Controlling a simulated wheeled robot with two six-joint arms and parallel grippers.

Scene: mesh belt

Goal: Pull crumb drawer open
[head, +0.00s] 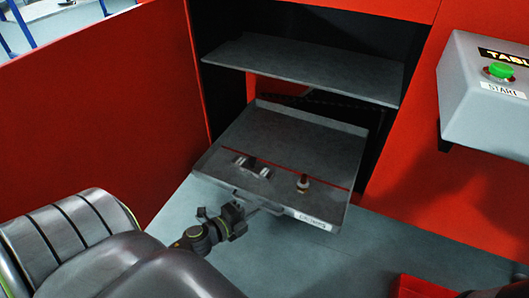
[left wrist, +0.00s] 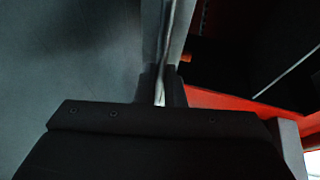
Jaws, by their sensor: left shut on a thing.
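The crumb drawer (head: 270,150) is a grey, shallow tray that sticks out of the dark opening in the red machine, below a grey shelf. Its front edge carries a white label (head: 313,221) and a bar handle (head: 259,203). My left gripper (head: 243,211) is at the left part of the drawer front, at the handle. In the left wrist view its fingers (left wrist: 162,88) are shut on the thin metal bar. The fingertips are small and partly hidden in the head view. My right gripper is not in view.
Small metal parts (head: 251,166) and a brass-coloured piece (head: 303,183) lie in the drawer. The grey shelf (head: 305,68) is above it. A grey box with a green button (head: 500,70) is at the right. Grey floor (head: 400,250) in front is mostly clear; a red object (head: 425,288) is at the bottom right.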

